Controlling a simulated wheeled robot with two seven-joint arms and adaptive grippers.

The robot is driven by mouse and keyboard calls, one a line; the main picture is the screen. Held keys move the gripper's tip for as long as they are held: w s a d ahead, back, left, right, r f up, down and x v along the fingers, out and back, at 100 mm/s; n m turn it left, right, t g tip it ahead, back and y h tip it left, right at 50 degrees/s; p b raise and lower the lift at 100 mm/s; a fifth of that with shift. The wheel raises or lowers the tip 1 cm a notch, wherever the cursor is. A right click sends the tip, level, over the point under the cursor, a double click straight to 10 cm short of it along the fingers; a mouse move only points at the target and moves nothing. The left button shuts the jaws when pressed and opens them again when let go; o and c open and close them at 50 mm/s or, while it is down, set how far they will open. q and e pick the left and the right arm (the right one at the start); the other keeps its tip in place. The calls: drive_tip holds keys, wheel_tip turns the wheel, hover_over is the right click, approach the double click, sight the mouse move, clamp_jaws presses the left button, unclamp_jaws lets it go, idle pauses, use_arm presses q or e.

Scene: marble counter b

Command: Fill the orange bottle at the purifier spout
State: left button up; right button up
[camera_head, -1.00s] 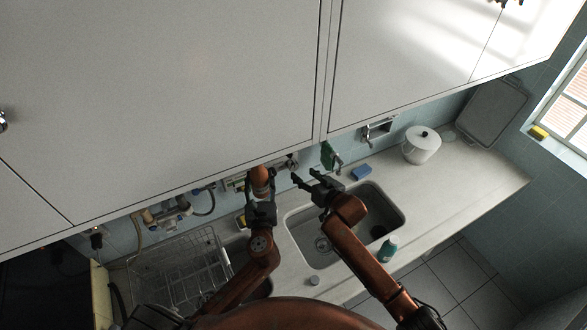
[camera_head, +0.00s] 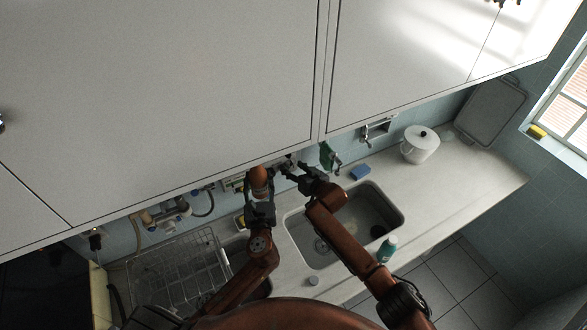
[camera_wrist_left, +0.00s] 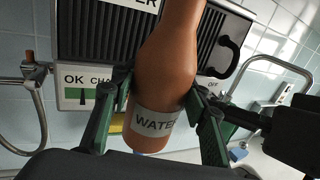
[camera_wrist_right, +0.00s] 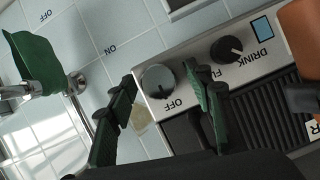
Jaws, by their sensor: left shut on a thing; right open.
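The orange bottle (camera_wrist_left: 168,60), with a white WATER label, is upright between the fingers of my left gripper (camera_wrist_left: 158,84), which is shut on it; it also shows in the head view (camera_head: 259,174). Its top is cut off in the left wrist view. The purifier (camera_wrist_left: 75,45) is a ribbed dark panel behind the bottle. In the right wrist view it has a grey knob (camera_wrist_right: 158,81) marked OFF and a black knob (camera_wrist_right: 227,50) beside DRINK. My right gripper (camera_wrist_right: 160,72) is open, its fingers either side of the grey knob; contact cannot be told.
A sink (camera_head: 350,225) lies below my right arm, with a teal bottle (camera_head: 387,247) at its front edge. A wire rack (camera_head: 175,270) stands left. A blue sponge (camera_head: 360,173) and white pot (camera_head: 420,145) are to the right. Cupboards (camera_head: 160,90) overhang the counter.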

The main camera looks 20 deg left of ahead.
drive_tip(key=shift+c, duration=0.4)
drive_tip(key=c, duration=1.1)
drive_tip(key=shift+n+t+h, duration=0.6)
drive_tip(key=shift+n, duration=0.7)
drive_tip(key=o, duration=1.2)
drive_tip(key=shift+s, duration=0.1)
drive_tip(key=v, duration=1.1)
drive_tip(key=shift+s+d+r, duration=0.1)
drive_tip(key=shift+s+d, duration=0.15)
drive_tip(key=shift+s, duration=0.05)
